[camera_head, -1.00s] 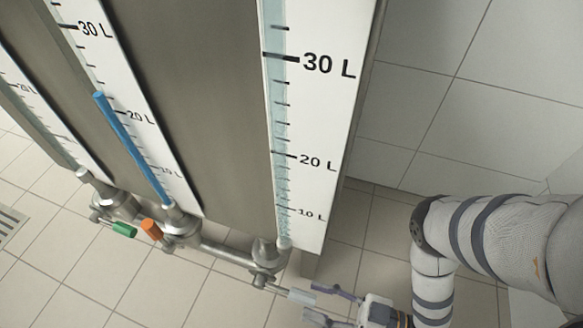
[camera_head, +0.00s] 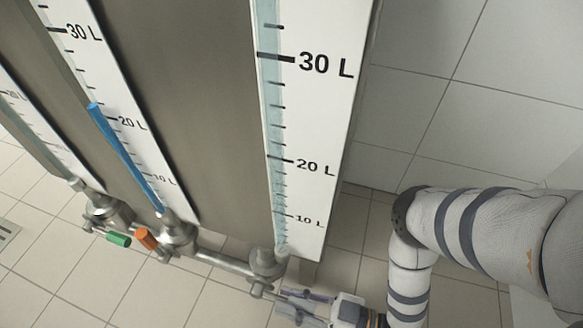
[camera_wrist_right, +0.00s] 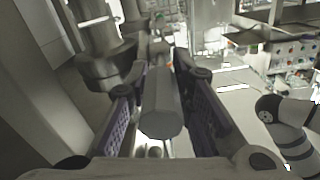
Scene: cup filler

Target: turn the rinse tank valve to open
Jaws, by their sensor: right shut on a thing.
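The rightmost valve (camera_head: 266,263) is a metal body at the foot of the right tank gauge. Its pale grey handle (camera_wrist_right: 162,104) lies between the two purple-padded fingers in the right wrist view. My right gripper (camera_head: 301,305) is shut on this handle, coming from the right in the head view. There the fingers hide most of the handle, and its turn angle is hard to tell. No label naming the rinse tank shows. My left gripper is out of view.
A valve with an orange handle (camera_head: 146,239) and one with a green handle (camera_head: 118,239) sit further left on the same pipe (camera_head: 222,262). A gauge with blue liquid (camera_head: 125,158) stands above the orange one. Tiled floor (camera_head: 60,285) lies open in front.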

